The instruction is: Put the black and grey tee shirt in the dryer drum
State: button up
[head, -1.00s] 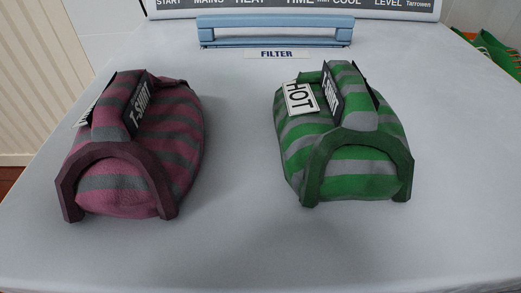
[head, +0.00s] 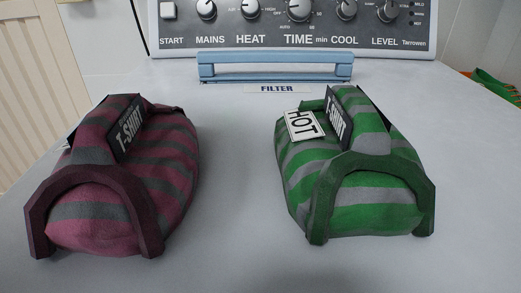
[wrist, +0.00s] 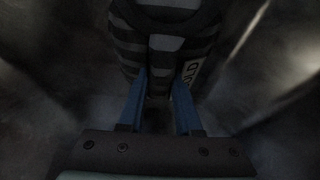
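In the dim wrist view, a black and grey striped tee shirt (wrist: 130,42) lies ahead of my gripper at the top middle. A pale tag with dark letters (wrist: 188,70) hangs on its right side, only partly readable. My gripper (wrist: 159,85) has two blue fingers, one on each side of the shirt's dark raised middle strip. The fingers appear shut on this strip, though the contact is in shadow. Dark, blurred, curved metallic surfaces surround the shirt, like the inside of a drum. My arm, this shirt and the dryer's opening do not show in the head view.
On the dryer's white top (head: 240,215) sit a maroon and grey tee shirt (head: 165,165) at left and a green and grey one (head: 375,215) at right, tagged HOT. A blue filter handle (head: 275,73) and a control panel (head: 275,28) are behind.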

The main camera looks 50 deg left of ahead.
jog(key=o, duration=0.4)
jog(key=shift+r, duration=0.3)
jog(key=p+v, duration=0.4)
jog(key=v, duration=0.3)
jog(key=shift+d, duration=0.1)
